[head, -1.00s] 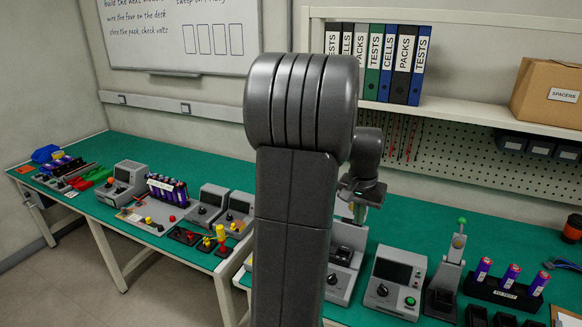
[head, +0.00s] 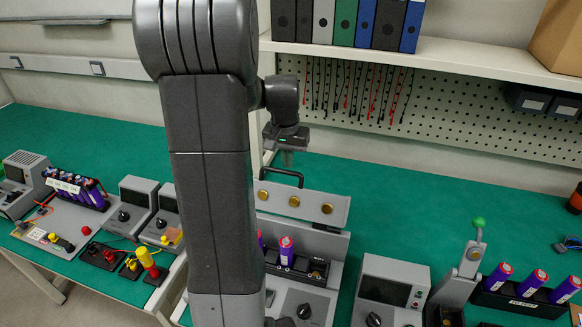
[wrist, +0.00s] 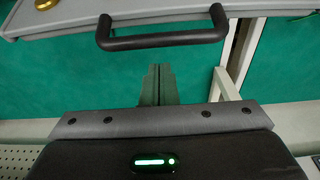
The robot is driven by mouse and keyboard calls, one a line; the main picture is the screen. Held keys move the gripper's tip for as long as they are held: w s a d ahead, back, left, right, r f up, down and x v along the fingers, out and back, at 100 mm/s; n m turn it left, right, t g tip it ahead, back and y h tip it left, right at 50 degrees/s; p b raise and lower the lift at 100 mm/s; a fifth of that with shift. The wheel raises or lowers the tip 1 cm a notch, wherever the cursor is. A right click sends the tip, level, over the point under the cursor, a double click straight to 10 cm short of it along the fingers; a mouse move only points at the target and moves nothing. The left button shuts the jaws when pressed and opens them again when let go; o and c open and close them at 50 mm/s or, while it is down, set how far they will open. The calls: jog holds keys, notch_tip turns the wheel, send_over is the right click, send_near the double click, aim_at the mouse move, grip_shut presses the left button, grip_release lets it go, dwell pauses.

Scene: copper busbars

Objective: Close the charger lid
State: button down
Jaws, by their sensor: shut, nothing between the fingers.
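The charger (head: 300,300) stands on the green bench, partly hidden behind my arm. Its grey lid (head: 310,207) is raised, with its row of brass contacts facing the head camera. A black bar handle (head: 285,172) sits on the lid's upper edge. Purple cells (head: 286,250) stand in the charger's bay below the lid. My gripper (head: 286,158) is shut and empty, just above and behind the handle. In the wrist view, my fingertips (wrist: 157,70) are below the handle (wrist: 160,41) in the picture, apart from it. The lid's edge (wrist: 60,27) is at the top.
A grey screened unit (head: 388,292), a green-knobbed lever press (head: 462,265) and a rack of purple cells (head: 530,305) stand to the right. A shelf (head: 430,62) with binders overhangs the pegboard (head: 450,110). The bench behind the charger is clear.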

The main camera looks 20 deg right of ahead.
jog(key=shift+s+a+r, duration=0.25)
jog(key=shift+s+a, duration=0.3)
jog(key=shift+s, duration=0.3)
jog(key=shift+b, duration=0.35)
jog(key=shift+s+a+t+b, duration=0.25)
jog(key=shift+t+b, duration=0.15)
jog(key=shift+b, duration=0.1)
